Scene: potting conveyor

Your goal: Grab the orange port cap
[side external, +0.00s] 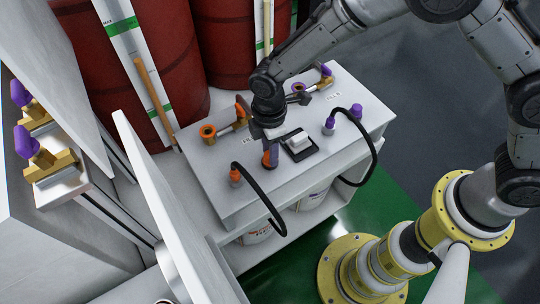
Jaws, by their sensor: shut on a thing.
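The orange port cap (269,160) is a small orange piece near the front middle of the white bench top. My gripper (270,152) points straight down over it, its fingers shut on the cap. The fingers hide the cap's upper part. I cannot tell whether the cap still touches the bench top.
The white bench top (225,195) holds an orange port valve (208,132), a purple one (298,88), and a small white block on a black pad (298,146). Black hoses end in an orange connector (235,174) and purple connector (329,126). Red drums (165,60) stand behind.

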